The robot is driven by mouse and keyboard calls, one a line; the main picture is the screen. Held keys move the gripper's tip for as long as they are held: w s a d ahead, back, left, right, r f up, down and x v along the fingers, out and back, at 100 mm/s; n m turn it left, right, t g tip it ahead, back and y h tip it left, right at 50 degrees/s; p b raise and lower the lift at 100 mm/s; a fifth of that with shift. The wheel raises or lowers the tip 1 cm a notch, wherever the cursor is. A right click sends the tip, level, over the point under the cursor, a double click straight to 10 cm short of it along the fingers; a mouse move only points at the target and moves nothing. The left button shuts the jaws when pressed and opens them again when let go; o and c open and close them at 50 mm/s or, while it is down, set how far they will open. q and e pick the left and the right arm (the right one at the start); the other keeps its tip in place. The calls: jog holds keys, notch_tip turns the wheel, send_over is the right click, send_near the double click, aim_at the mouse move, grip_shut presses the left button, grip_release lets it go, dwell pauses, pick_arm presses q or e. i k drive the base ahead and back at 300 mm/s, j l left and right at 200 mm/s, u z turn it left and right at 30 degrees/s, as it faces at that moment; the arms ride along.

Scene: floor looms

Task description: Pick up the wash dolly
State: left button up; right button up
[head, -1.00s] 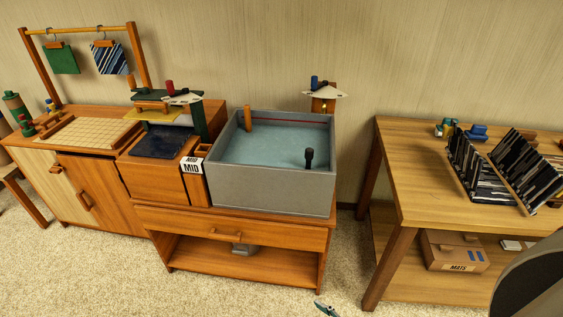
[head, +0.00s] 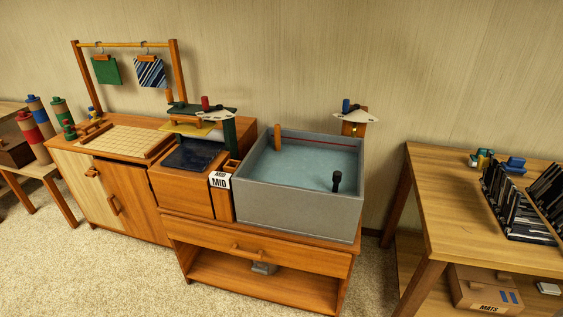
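I cannot tell for certain which thing is the wash dolly. A grey tub (head: 296,203) of pale blue water stands on a wooden cabinet in the middle of the head view. An orange-brown upright peg (head: 277,137) stands at the tub's back left. A black-topped upright handle (head: 336,181) rises from the water nearer the front right. The lower ends of both are unclear. Neither of my grippers is in view, and nothing is touching the tub.
A wooden counter (head: 78,145) with a hanging rack adjoins the tub on the left. A table (head: 450,215) with racks of dark strips stands at right, past a narrow gap. Coloured spools (head: 40,117) stand at far left. The carpet (head: 110,275) in front is clear.

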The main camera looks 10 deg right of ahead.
aim_at(277, 127)
jog(key=i+l+z, duration=0.25)
jog(key=i, duration=0.15)
jog(key=i+l+z, duration=0.2)
jog(key=i, duration=0.2)
jog(key=u, duration=0.4)
jog(key=k+u, duration=0.1)
jog(key=u, duration=0.3)
jog(key=k+u, duration=0.1)
jog(key=u, duration=0.65)
